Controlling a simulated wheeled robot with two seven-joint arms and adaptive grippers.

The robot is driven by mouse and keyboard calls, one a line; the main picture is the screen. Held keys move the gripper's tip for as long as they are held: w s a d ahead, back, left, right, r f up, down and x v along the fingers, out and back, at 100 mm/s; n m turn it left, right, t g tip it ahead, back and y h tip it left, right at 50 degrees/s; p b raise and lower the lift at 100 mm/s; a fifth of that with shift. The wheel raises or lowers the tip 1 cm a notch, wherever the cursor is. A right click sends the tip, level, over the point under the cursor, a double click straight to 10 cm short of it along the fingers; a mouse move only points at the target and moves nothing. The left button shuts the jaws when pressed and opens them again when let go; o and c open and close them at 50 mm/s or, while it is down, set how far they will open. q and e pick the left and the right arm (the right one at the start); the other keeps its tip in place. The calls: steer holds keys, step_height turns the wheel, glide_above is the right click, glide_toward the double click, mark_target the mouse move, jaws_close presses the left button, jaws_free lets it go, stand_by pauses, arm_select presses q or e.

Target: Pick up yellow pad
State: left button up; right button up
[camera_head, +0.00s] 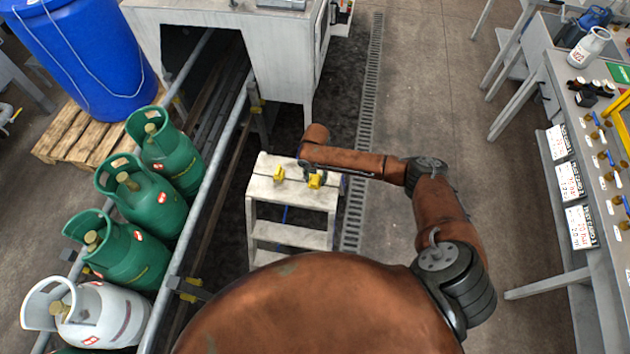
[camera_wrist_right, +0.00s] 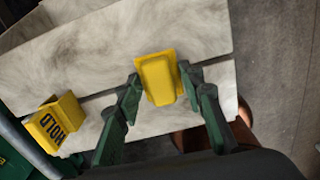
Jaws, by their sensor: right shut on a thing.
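A yellow pad (camera_head: 316,180) is at the right side of the top of a white step stool (camera_head: 262,188). It also shows in the right wrist view (camera_wrist_right: 158,80), between the fingertips of my right gripper (camera_wrist_right: 160,77). The right gripper is shut on the pad, one dark green finger on each side. I cannot tell whether the pad is clear of the stool top. A second yellow piece (camera_head: 279,174) sits to its left on the stool; in the right wrist view it bears the word HOLD (camera_wrist_right: 53,124). My left gripper is not in view.
A conveyor with a metal rail (camera_head: 205,188) runs left of the stool, carrying green gas cylinders (camera_head: 165,150) and a white one (camera_head: 95,318). A blue barrel (camera_head: 85,55) stands on a wooden pallet (camera_head: 70,140). A workbench (camera_head: 610,235) is at right. Floor between is clear.

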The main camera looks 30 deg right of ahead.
mark_target(315, 178)
steer(key=shift+c, duration=0.8)
steer(key=shift+r, duration=0.5)
step_height(315, 178, up, 2)
steer(key=shift+r+p, duration=0.15)
steer(key=shift+p, duration=0.2)
steer(key=s+a+r+p, duration=0.2)
steer(key=s+a+r, duration=0.6)
steer(key=s, duration=0.3)
steer(key=shift+a+r+p, duration=0.25)
steer(key=shift+r+p, duration=0.15)
steer(key=shift+r, duration=0.45)
steer(key=shift+s, duration=0.1)
